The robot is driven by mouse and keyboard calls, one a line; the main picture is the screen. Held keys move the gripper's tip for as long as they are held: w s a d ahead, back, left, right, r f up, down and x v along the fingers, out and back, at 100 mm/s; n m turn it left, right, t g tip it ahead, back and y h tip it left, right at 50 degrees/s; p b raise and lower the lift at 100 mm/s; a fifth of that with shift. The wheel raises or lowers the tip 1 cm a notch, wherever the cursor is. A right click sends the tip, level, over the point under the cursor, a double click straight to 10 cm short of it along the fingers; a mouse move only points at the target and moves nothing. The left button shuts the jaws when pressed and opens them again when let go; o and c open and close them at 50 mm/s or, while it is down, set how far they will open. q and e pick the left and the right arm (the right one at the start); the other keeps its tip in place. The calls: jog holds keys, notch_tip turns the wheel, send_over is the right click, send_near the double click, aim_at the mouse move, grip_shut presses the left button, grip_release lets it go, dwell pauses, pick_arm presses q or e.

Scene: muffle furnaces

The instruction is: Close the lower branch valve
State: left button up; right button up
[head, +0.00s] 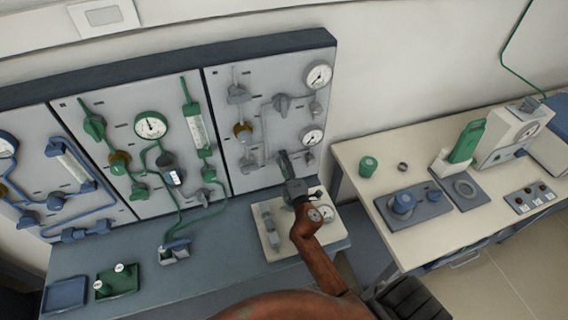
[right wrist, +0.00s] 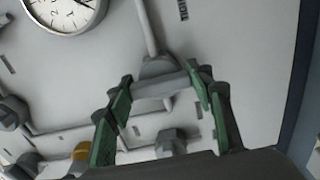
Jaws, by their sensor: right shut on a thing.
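The right grey panel (head: 225,110) carries grey pipes, valves and two gauges. My right gripper (head: 286,163) is at its lower part, left of and below the lower gauge (head: 312,135). In the head view the gripper hides this valve. Another grey valve (head: 282,103) is higher on the panel, its handle also seen. My left gripper is not in view.
A pale block with fittings (head: 270,246) stands on the bench below my right gripper. Small blue (head: 66,296) and green (head: 118,281) trays are at the left. A separate table (head: 362,213) with equipment is on the right. A brass-collared valve (head: 243,130) is left of the gripper.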

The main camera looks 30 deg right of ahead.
dwell(0.3)
jog(key=o, duration=1.2)
jog(key=v, duration=1.2)
